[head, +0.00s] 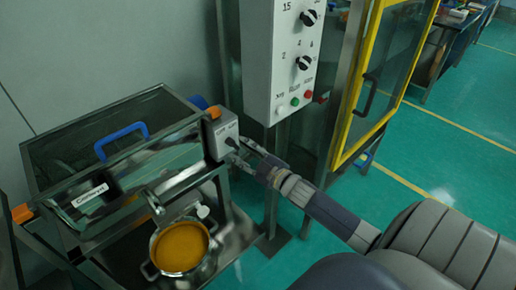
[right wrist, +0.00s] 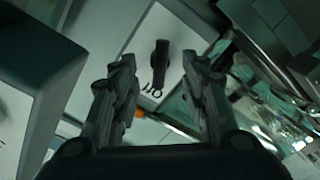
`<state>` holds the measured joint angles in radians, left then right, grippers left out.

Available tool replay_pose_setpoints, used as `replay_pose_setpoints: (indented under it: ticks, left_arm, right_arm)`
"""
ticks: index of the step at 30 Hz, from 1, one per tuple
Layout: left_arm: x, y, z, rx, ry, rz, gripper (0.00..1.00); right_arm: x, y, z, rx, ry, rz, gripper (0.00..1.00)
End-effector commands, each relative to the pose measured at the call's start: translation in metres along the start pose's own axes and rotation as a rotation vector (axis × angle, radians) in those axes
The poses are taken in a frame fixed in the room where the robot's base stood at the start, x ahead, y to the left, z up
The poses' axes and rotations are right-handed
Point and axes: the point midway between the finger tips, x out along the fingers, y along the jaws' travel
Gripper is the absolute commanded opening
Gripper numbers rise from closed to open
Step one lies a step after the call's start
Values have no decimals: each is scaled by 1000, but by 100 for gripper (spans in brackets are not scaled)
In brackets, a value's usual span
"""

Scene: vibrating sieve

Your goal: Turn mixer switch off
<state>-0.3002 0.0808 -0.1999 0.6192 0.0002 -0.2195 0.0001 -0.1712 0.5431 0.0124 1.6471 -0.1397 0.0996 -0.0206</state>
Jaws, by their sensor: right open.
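The mixer switch is a small black knob (right wrist: 160,62) on a light grey box (head: 218,132) at the right corner of the sieve frame. In the right wrist view the knob stands between my two fingers and a little beyond their tips, with I and O marks beside it. My right gripper (head: 243,152) is open, with its tips close in front of the box face; it also shows in the right wrist view (right wrist: 160,75). In the head view the fingers partly cover the switch. Whether they touch the knob I cannot tell. My left gripper is not in view.
A grey control panel (head: 260,62) with black knobs and green and red buttons stands just behind. The sieve (head: 105,165) has a blue handle (head: 122,138). A pot (head: 182,248) with orange contents sits below.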

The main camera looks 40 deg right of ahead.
Motion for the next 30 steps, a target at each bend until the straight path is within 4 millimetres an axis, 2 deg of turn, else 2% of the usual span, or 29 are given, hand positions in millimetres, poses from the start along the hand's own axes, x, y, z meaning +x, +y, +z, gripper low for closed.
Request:
replay_pose_setpoints:
  ticks: [1, 6, 12, 18, 30]
  left_arm:
    - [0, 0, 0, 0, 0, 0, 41]
    - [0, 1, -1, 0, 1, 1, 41]
    - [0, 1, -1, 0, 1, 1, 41]
    - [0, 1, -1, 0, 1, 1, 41]
    - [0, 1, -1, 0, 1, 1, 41]
  right_arm:
    - [-11, -1, 1, 1, -2, -2, 41]
    - [-42, -1, 1, 0, -3, -2, 41]
    - [-69, -1, 0, 0, -1, -1, 41]
    - [-80, 0, 0, -1, 0, 0, 41]
    - [-80, 0, 0, -1, 0, 0, 41]
